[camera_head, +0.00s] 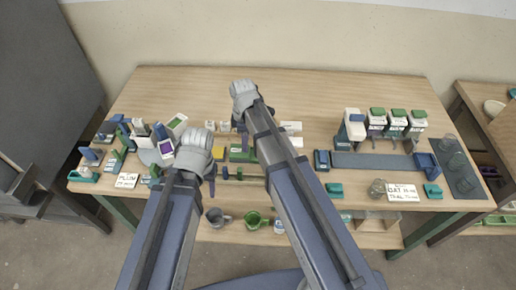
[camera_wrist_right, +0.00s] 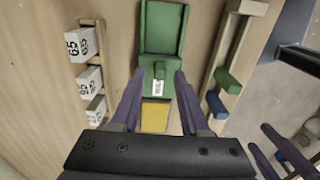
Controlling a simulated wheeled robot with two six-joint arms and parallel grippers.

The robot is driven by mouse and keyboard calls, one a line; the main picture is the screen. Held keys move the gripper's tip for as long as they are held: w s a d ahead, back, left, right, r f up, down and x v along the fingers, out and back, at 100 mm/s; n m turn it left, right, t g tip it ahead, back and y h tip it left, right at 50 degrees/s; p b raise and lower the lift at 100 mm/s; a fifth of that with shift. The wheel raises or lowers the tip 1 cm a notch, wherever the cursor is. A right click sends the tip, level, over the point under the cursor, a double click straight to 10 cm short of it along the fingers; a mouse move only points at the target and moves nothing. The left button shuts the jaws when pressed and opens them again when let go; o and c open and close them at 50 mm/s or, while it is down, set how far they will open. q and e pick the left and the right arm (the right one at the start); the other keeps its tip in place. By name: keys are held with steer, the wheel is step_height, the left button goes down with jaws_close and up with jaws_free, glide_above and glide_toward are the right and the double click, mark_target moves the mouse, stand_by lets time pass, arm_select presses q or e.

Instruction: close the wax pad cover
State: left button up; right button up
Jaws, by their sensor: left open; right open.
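The wax pad is a green box with a yellow pad (camera_wrist_right: 155,116) in its base. Its green cover (camera_wrist_right: 161,28) stands open at the far end, with a small white tag near the hinge side. In the head view the yellow pad (camera_head: 218,154) and the green part (camera_head: 242,154) lie mid-table, partly hidden by my arms. My right gripper (camera_wrist_right: 160,82) is open above the wax pad, its fingers on either side of it in the view; contact cannot be told. My left gripper (camera_head: 207,178) is open to the left, nearer the front edge; its fingers also show at lower right in the right wrist view.
A wooden rack (camera_wrist_right: 90,22) of white numbered blocks stands left of the pad in the wrist view. A rail (camera_wrist_right: 228,55) with green and blue blocks is on the right. Cups (camera_head: 255,220) sit at the front. Bottles and small devices crowd the table's left; green-topped containers (camera_head: 397,115) stand right.

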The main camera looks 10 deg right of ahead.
step_height(320, 180, up, 6)
steer(key=p, duration=0.4)
steer(key=shift+f+p, duration=0.2)
steer(key=shift+p, duration=0.15)
steer(key=shift+f, duration=0.1)
steer(key=shift+s, duration=0.1)
steer(key=s+a+m+h, duration=0.1)
steer(key=s+a+m, duration=0.3)
steer(key=s+m, duration=0.7)
steer(key=s, duration=0.5)
